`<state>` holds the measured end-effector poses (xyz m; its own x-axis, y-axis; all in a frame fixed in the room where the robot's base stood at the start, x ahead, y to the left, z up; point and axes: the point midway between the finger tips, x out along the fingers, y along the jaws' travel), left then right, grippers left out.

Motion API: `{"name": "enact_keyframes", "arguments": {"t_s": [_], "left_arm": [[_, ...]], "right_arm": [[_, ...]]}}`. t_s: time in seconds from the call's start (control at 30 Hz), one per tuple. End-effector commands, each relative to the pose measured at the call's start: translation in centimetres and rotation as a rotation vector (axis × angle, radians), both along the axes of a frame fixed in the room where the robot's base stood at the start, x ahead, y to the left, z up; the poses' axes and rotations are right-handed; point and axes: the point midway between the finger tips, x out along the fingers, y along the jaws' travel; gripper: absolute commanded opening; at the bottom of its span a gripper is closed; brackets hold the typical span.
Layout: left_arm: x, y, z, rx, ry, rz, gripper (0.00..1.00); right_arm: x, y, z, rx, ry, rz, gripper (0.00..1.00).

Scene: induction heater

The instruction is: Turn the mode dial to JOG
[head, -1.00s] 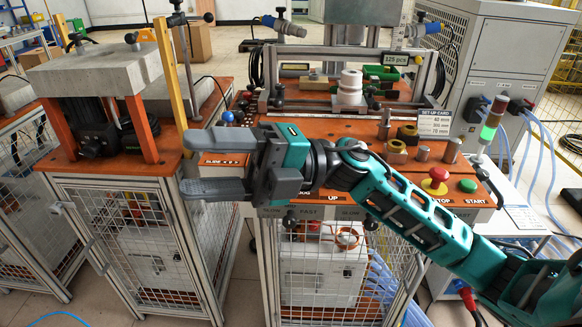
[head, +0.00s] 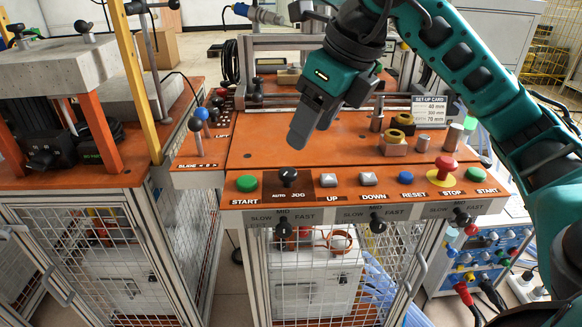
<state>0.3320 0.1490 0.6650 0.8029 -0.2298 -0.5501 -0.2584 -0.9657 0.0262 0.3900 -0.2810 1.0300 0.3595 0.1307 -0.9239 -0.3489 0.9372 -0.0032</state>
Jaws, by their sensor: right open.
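The mode dial (head: 289,176) is a black knob on the front control panel, between the green START button and the UP button. The labels AUTO and JOG (head: 298,195) are printed below it; which one its pointer faces is too small to tell. My right gripper (head: 300,132) hangs above the orange table just behind the dial, pointing down and slightly left, apart from the dial and empty. Its fingers overlap in this view, so the gap between them is hidden. My left gripper is not in view.
The panel also bears a green START button (head: 246,184), UP (head: 328,180), DOWN (head: 367,180), RESET (head: 405,178) and a red STOP button (head: 446,167). Speed knobs (head: 377,222) sit on the front edge below. Brass rings (head: 403,122) and a set up card (head: 432,118) stand to the right.

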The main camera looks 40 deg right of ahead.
Motion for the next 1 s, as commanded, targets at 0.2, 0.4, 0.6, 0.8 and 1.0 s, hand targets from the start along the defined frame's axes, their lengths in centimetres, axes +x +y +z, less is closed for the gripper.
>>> {"name": "enact_keyframes", "arguments": {"t_s": [0.2, 0.4, 0.6, 0.8, 1.0], "left_arm": [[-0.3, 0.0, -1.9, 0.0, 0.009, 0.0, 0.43], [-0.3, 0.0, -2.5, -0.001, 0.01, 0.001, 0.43], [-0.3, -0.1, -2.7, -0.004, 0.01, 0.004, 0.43], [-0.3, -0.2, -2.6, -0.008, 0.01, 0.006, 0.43], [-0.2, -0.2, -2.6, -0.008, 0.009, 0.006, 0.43]], "right_arm": [[1.7, 0.7, -4.8, 0.003, 0.005, 0.003, 0.59], [2.8, 1.1, -7.6, 0.003, 0.003, 0.003, 0.59], [3.3, 1.3, -8.7, 0.003, 0.001, 0.003, 0.59], [3.4, 1.3, -8.7, 0.002, 0.001, 0.003, 0.59], [3.4, 1.3, -8.7, 0.003, 0.001, 0.003, 0.47]]}}
